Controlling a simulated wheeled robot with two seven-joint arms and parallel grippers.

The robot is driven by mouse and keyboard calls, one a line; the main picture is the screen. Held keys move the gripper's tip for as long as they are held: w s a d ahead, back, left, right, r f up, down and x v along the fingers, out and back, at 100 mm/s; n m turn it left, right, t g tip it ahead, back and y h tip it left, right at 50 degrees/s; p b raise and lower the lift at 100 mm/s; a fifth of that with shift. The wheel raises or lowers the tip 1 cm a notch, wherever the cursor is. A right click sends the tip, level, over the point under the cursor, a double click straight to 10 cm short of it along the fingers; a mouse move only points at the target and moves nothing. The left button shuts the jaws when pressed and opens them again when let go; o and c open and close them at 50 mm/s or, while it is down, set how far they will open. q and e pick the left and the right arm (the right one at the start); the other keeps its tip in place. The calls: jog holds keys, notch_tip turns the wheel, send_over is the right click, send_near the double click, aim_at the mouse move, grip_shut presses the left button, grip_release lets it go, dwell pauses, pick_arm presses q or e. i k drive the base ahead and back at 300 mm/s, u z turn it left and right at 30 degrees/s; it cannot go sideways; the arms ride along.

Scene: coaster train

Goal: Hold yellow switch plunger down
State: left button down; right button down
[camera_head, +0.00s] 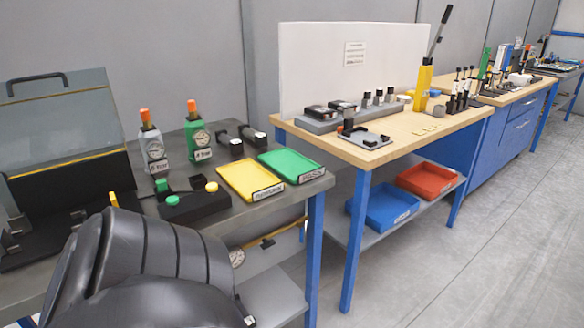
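A black switch box (194,204) lies on the dark grey bench at left. A round yellow plunger (211,187) stands up at its right end, and a round green plunger (172,200) at its left end. No gripper is seen touching the yellow plunger. A large dark arm link of mine fills the lower left, in front of the bench. No gripper fingers of either arm are visible.
A yellow tray (238,178) and a green tray (291,162) lie right of the box. Two orange-topped gauge bottles, grey (152,148) and green (198,142), stand behind. A clear-lidded fixture (65,130) is at left. A wooden bench (420,124) stands beyond.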

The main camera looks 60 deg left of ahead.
aim_at(210, 188)
jog(key=i, duration=0.4)
jog(key=u, duration=3.25)
